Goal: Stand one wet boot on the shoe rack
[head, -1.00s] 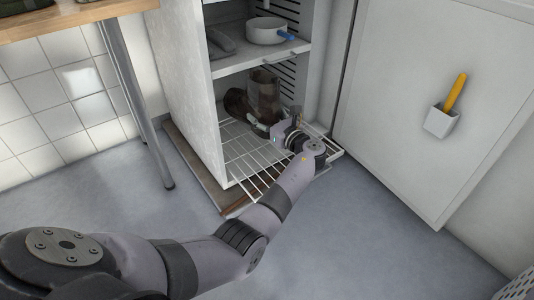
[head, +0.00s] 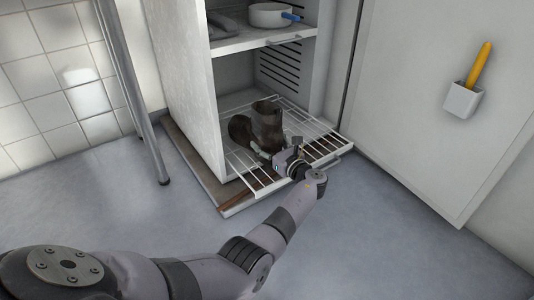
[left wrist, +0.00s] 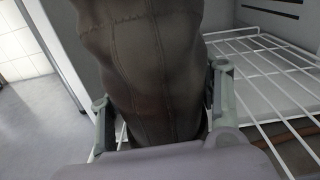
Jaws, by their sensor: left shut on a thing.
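A dark brown boot (head: 267,128) is upright at the front of the open cabinet, above or on the white wire rack (head: 325,142); I cannot tell if it touches the wires. A rounded dark piece (head: 240,130) beside it on the left may be its toe or a second boot. My left gripper (head: 284,157) is shut on the boot from the front. In the left wrist view, the fingers (left wrist: 162,110) stand on both sides of the dark, seamed boot (left wrist: 150,65), which hides what is behind it. My right gripper is not in view. I cannot identify a separate shoe rack.
The white cabinet (head: 187,90) has an upper shelf (head: 240,43) with a white pan (head: 270,15). Its open door (head: 430,130) stands right, bearing a holder (head: 463,100). A brown-edged board (head: 235,205) lies at the cabinet's foot. A metal table leg (head: 135,100) stands left. The front floor is clear.

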